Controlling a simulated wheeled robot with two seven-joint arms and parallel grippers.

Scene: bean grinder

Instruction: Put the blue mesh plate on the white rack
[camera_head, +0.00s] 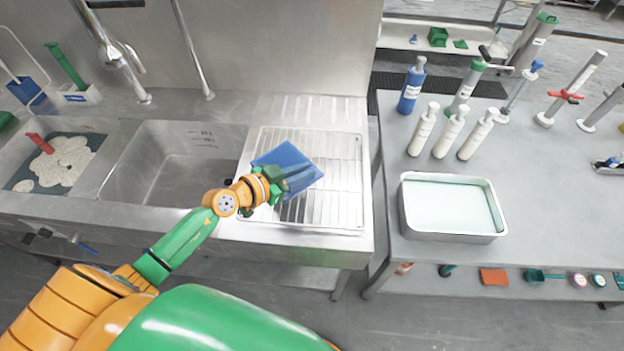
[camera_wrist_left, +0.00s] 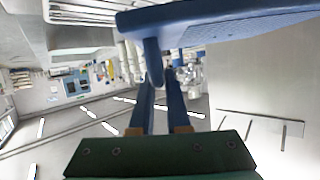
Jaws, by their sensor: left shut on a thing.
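The blue mesh plate (camera_head: 287,165) is over the white rack (camera_head: 340,190) on the right part of the sink unit. My left gripper (camera_head: 300,176) is shut on the plate and comes in from the left. In the left wrist view the plate (camera_wrist_left: 230,18) spans the top, with the two fingers (camera_wrist_left: 164,85) reaching up to its edge. The plate covers part of the rack's wires. I cannot tell whether it touches the rack. My right gripper is not in view.
An empty sink basin (camera_head: 175,165) is left of the rack, with a faucet (camera_head: 115,55) behind it. A metal tray (camera_head: 450,236) and several bottles stand on the grey table to the right. The front and right parts of the rack are clear.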

